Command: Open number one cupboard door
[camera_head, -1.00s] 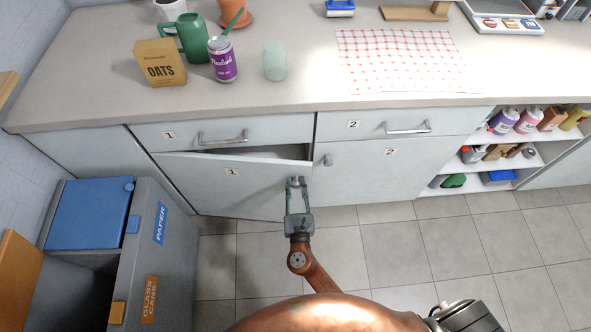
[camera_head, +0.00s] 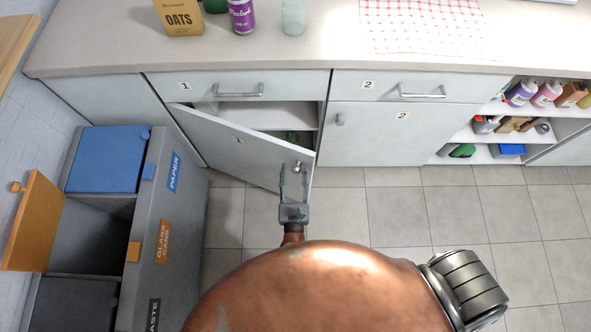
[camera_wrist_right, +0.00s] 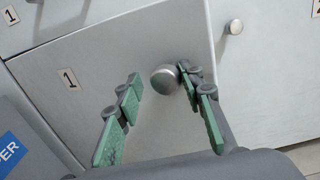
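The number one cupboard door (camera_head: 235,150) is a pale panel hinged at its left side. It stands partly open, its right edge swung out from the frame. Its label 1 also shows in the right wrist view (camera_wrist_right: 69,78). My right gripper (camera_head: 293,172) is at the door's upper right corner. Its green-padded fingers are apart on either side of the round metal knob (camera_wrist_right: 164,79). The knob is close to the right finger, with a gap to the left one. Inside the cupboard, a shelf (camera_head: 255,113) and something green lower down show. My left gripper is out of view.
Sorting bins (camera_head: 143,220) stand at left, close to the door's hinge side, with an orange lid (camera_head: 38,225) raised. Cupboard door two (camera_head: 365,135) is shut. Open shelves hold bottles at right. The tiled floor (camera_head: 395,212) before the cupboards is clear.

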